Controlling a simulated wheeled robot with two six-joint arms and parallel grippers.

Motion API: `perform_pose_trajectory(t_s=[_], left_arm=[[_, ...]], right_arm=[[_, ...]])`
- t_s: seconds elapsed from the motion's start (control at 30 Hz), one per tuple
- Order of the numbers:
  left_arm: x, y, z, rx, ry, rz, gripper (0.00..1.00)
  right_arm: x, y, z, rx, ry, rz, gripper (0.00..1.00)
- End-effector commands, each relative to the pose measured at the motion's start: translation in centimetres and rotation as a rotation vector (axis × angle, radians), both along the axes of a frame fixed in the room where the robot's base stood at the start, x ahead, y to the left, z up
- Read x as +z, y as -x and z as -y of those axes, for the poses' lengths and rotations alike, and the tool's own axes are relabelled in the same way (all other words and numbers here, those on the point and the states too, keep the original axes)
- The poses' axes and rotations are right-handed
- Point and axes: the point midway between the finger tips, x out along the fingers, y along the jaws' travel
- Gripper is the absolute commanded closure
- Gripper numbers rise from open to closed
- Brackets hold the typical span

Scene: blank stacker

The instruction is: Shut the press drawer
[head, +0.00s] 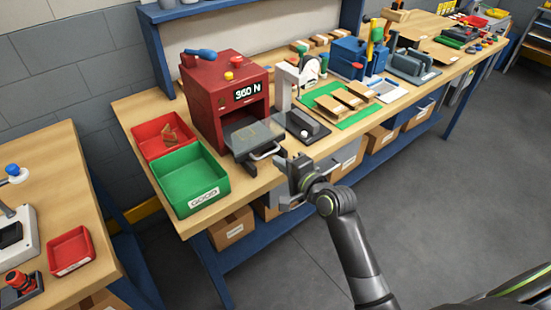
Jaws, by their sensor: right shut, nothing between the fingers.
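The red press (221,95) stands on the wooden workbench and its display reads 360 N. Its grey drawer (247,134) sticks out at the front, with a light metal bar handle (265,152) on its front edge. My right gripper (286,164) is just in front of the drawer, at the bench's front edge, close to the right end of the handle. Its fingers are shut with nothing between them. I cannot tell whether it touches the drawer front. My left gripper is not in view.
A green bin (190,182) and a red bin (163,134) stand left of the drawer. A dial gauge stand (284,85) and a green mat (343,117) lie to the right. Cardboard boxes (231,227) sit on the shelf below. The floor in front is clear.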

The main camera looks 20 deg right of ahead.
Motion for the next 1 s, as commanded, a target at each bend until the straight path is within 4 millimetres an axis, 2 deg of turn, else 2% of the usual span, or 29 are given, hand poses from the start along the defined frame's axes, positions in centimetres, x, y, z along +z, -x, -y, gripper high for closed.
perform_pose_trajectory(t_s=[0.1,0.23,0.73,0.87,1.0], left_arm=[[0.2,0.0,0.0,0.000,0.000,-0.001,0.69],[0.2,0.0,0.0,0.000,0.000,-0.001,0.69],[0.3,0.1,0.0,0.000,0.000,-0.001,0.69],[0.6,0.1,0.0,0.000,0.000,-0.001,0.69],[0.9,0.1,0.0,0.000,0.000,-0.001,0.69]], right_arm=[[-0.2,-1.3,-0.5,0.000,-0.001,0.001,1.00],[-0.4,-2.1,-0.7,0.000,0.000,0.000,1.00],[-0.5,-2.7,-0.9,0.000,0.000,0.001,1.00],[-0.4,-4.2,-1.5,0.000,0.000,0.001,1.00],[-0.4,-6.7,-2.4,0.001,-0.001,0.001,1.00]])
